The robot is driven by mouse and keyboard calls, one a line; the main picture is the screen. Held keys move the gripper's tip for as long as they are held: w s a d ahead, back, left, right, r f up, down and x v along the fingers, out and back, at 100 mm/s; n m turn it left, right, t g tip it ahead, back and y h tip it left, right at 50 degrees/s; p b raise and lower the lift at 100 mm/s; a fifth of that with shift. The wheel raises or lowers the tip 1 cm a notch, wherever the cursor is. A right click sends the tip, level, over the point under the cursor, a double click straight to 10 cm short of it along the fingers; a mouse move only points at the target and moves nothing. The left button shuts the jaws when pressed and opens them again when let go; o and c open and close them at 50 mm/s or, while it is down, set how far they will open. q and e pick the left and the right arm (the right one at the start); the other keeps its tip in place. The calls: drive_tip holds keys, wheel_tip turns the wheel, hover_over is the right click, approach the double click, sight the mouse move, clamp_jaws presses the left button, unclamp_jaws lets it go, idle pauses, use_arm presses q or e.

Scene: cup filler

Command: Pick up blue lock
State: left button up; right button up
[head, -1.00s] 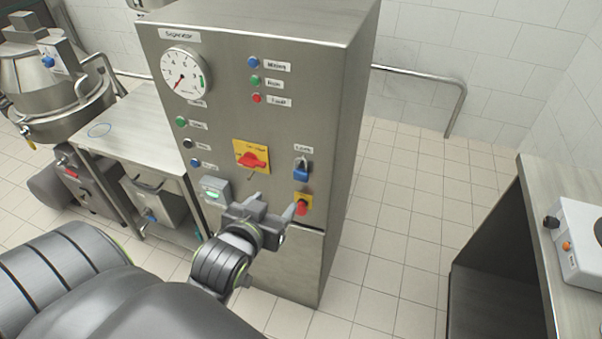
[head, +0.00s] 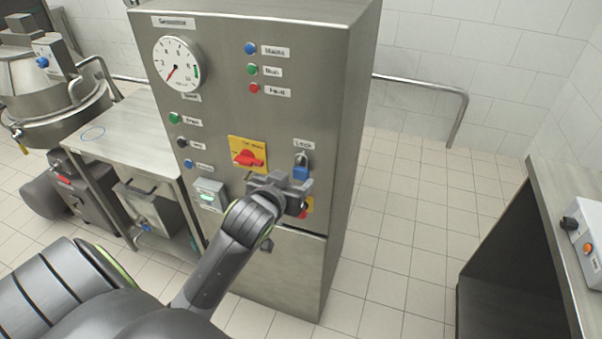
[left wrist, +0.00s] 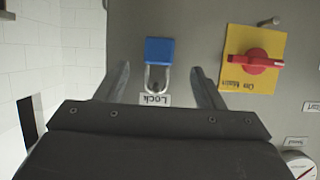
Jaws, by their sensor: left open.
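The blue lock (head: 301,173) hangs by its shackle on the cabinet front, under the label "Lock". In the left wrist view the blue lock (left wrist: 160,51) appears upside down, its silver shackle toward the label. My left gripper (head: 282,182) is in front of the cabinet, close to the lock and slightly left of it in the head view. In the left wrist view my left gripper (left wrist: 160,80) is open, with one finger on each side of the shackle and nothing held. The gap in depth to the lock is hard to judge. My right gripper is not in view.
The steel cabinet (head: 255,120) carries a red switch on a yellow plate (head: 248,152) left of the lock. A red button on yellow (head: 308,206) is below it, partly hidden by my gripper. A steel table (head: 125,126) stands left. Floor right of the cabinet is clear.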

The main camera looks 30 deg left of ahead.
sight(300, 173)
use_arm(q)
drive_tip(key=shift+p+x, duration=0.45)
drive_tip(key=shift+x, duration=2.3)
drive_tip(key=shift+d, duration=0.1)
drive_tip(key=c, duration=1.1)
